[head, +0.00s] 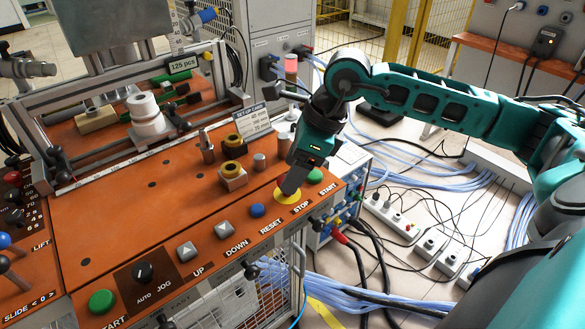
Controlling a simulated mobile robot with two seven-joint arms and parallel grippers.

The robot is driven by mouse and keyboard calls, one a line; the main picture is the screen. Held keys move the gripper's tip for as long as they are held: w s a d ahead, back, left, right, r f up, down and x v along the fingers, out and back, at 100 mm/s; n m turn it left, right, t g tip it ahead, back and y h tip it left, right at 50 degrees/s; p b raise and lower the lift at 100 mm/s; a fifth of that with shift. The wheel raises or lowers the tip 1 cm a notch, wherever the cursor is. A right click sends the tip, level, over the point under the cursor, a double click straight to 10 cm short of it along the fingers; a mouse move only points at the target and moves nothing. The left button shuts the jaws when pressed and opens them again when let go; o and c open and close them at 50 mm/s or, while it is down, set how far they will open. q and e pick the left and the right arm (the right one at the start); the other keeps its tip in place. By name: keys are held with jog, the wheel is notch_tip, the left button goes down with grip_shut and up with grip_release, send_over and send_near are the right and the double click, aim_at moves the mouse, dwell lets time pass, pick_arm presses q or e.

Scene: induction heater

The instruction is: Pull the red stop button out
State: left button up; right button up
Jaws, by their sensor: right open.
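The stop button sits on the front strip of the orange panel, above the STOP label. My left gripper is not in view.
The green START button (315,176) is just right of the stop button, and the blue RESET button (257,210) is to its left. A small brass-topped block (232,178) stands behind. Cables and power strips (392,217) lie on the floor at right.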

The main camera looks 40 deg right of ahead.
jog(key=v, duration=1.2)
jog(key=shift+w+a, duration=0.1)
